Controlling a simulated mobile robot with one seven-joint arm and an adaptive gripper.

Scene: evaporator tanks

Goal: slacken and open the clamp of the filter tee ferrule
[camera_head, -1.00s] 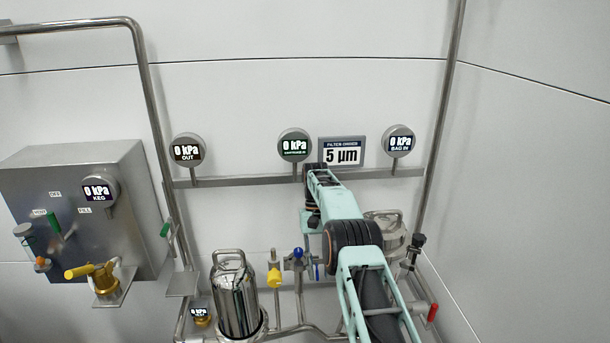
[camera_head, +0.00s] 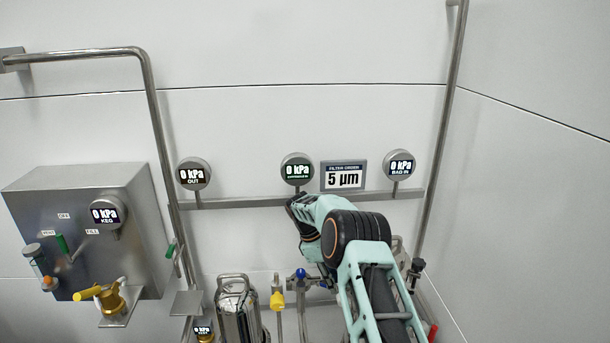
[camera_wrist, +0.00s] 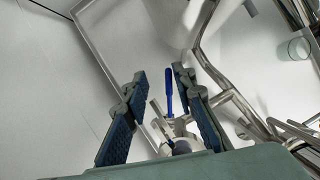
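My gripper (camera_wrist: 160,76) is open in the wrist view, with a finger on either side. A slim upright blue handle (camera_wrist: 168,92) shows between the fingers, nearer the right one. I cannot tell how far beyond the fingertips it is, but neither finger is seen closed on it. Below it is a bright steel fitting (camera_wrist: 178,130), partly hidden by the gripper's body. Whether this is the filter tee ferrule's clamp, I cannot tell. A blue-topped valve (camera_head: 301,274) shows just left of the arm.
A polished steel housing (camera_head: 238,308) and a yellow valve handle (camera_head: 277,300) stand left of my arm. A gauge rail (camera_head: 250,202) runs along the wall above. A vertical pipe (camera_head: 436,150) rises at right. Steel pipes (camera_wrist: 235,95) crowd the wrist view's right side.

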